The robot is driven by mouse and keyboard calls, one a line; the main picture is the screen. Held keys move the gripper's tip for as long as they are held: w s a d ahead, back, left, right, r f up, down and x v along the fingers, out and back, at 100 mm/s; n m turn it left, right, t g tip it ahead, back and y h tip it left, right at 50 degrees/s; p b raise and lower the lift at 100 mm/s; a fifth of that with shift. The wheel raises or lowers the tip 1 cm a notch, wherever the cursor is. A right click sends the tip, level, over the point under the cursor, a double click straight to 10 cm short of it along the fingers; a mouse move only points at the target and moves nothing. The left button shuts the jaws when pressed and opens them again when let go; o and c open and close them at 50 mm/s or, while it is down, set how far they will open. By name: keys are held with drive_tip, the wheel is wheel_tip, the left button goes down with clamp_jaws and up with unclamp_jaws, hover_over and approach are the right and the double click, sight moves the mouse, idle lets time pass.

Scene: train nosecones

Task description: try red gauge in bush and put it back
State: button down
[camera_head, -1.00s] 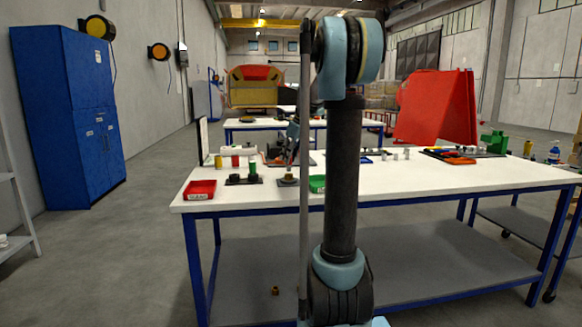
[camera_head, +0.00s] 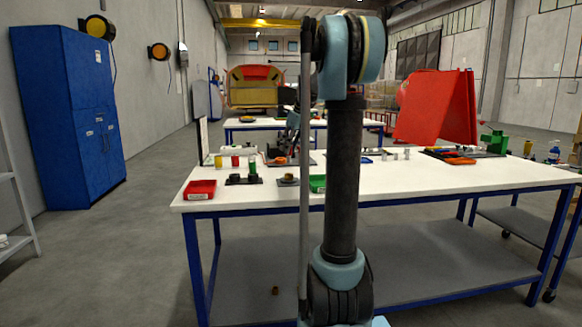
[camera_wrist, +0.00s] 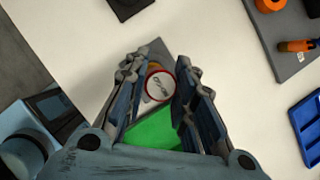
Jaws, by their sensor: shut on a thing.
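My gripper (camera_wrist: 160,72) is shut on the red gauge (camera_wrist: 160,87) in the wrist view. The gauge's round white end with a red rim and dark lettering faces the camera between the fingers. The bush (camera_wrist: 153,65), a brass-coloured ring, shows partly behind the gauge on a grey plate. The gauge hides much of it, so I cannot tell whether the gauge is inside or above it. In the head view the bush on its block (camera_head: 288,178) stands near the table's front edge. My gripper's jaws are not clear there.
A green tray (camera_wrist: 153,131) lies close to the gripper. A blue tray (camera_wrist: 309,125) and a grey mat (camera_wrist: 284,45) with orange pieces lie to the right. In the head view, a red tray (camera_head: 200,189) and a dark stand (camera_head: 243,180) are left on the white table (camera_head: 430,183).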

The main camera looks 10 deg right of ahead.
drive_tip(key=shift+r, duration=1.15)
